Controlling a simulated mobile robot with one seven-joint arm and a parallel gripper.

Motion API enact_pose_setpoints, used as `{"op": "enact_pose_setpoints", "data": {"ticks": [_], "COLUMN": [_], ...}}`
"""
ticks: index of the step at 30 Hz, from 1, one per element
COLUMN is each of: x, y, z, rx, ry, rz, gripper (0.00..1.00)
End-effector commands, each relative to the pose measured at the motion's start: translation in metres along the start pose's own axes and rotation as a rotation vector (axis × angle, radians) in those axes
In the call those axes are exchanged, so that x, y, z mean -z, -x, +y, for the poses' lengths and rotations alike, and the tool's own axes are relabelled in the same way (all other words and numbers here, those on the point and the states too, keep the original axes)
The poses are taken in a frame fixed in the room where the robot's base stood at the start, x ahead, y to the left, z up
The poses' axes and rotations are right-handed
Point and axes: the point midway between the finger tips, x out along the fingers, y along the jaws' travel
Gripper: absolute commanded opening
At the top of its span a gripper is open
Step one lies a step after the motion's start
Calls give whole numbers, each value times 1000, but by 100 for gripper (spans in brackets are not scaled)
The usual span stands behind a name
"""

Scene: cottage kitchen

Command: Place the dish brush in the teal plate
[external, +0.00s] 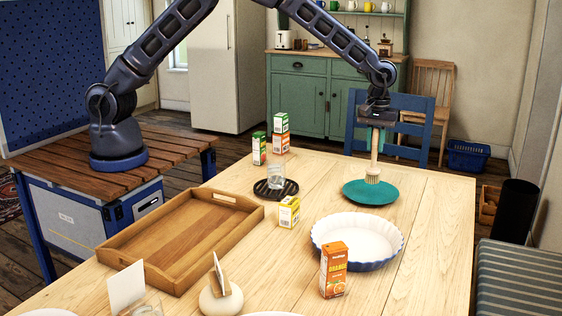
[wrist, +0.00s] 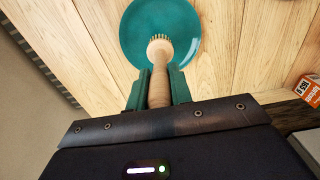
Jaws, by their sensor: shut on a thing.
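The dish brush (external: 374,165) has a wooden handle and a round bristle head, and hangs upright with its bristles down. My gripper (external: 375,133) is shut on its handle. In the wrist view the brush (wrist: 159,62) sits between the two green fingers of my gripper (wrist: 158,86). The teal plate (external: 358,193) lies on the table at the back right, directly under the brush head. The plate also shows in the wrist view (wrist: 180,14). The bristles are over the plate; I cannot tell whether they touch it.
A white pie dish with a blue rim (external: 357,240) stands in front of the plate. An orange juice carton (external: 333,270), a yellow carton (external: 289,212), a glass on a dark coaster (external: 275,178) and a wooden tray (external: 181,241) are nearby. A blue chair (external: 413,103) stands behind the table.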

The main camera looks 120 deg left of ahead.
Motion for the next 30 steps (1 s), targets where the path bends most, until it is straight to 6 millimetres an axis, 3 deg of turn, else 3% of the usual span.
{"op": "enact_pose_setpoints", "data": {"ticks": [10,23,24,27,30], "x": [0,0,0,0,0], "y": [-38,-45,-45,-45,-45], "z": [0,0,0,0,0], "rx": [0,0,0,0,0], "ry": [0,0,0,0,0], "rz": [0,0,0,0,0], "gripper": [0,0,27,43,43]}}
